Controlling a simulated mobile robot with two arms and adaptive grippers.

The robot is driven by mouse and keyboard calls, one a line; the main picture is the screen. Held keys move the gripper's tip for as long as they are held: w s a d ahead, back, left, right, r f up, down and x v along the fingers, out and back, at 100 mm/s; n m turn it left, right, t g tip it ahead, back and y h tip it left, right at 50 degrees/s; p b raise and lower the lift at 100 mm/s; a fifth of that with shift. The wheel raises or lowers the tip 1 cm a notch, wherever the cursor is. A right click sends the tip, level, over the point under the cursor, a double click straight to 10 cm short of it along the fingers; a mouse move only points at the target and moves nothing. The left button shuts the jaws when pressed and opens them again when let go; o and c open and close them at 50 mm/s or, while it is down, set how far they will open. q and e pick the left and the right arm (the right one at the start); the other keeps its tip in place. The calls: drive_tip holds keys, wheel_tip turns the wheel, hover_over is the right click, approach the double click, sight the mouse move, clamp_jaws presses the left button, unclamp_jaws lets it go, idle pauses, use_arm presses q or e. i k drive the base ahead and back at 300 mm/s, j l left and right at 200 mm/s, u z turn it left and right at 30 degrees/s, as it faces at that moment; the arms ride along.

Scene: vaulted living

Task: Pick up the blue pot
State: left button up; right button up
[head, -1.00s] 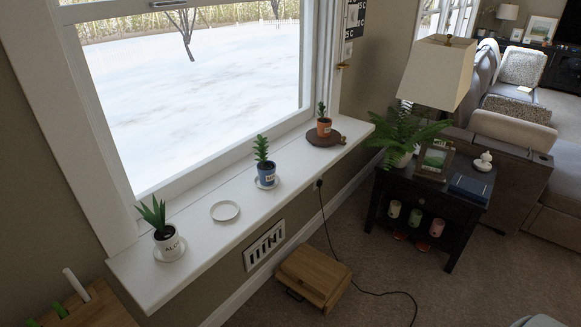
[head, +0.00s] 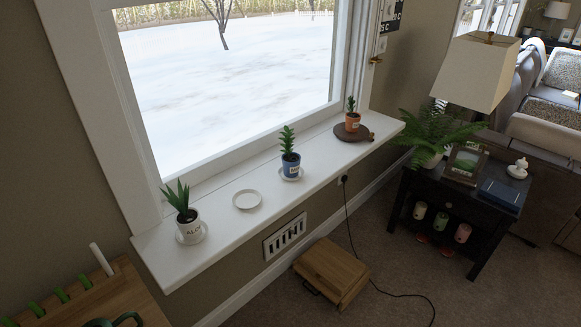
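The blue pot (head: 291,166) holds a small green plant and stands upright on a white saucer (head: 299,177), near the middle of the white window sill (head: 225,226). It has a pale label on its front. Nothing touches it apart from the saucer and its plant. Neither of my grippers shows in the head view.
An empty white saucer (head: 247,200) lies left of the blue pot, and a white pot (head: 188,229) stands further left. A terracotta pot (head: 352,122) sits on a round brown board (head: 361,135) at right. A wooden box (head: 332,273) is on the floor below; a dark side table (head: 455,222) stands right.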

sight(292, 161)
drive_tip(key=i+l, duration=0.4)
drive_tip(key=i+l+z, duration=0.1)
drive_tip(key=i+l, duration=0.25)
drive_tip(key=l, duration=0.25)
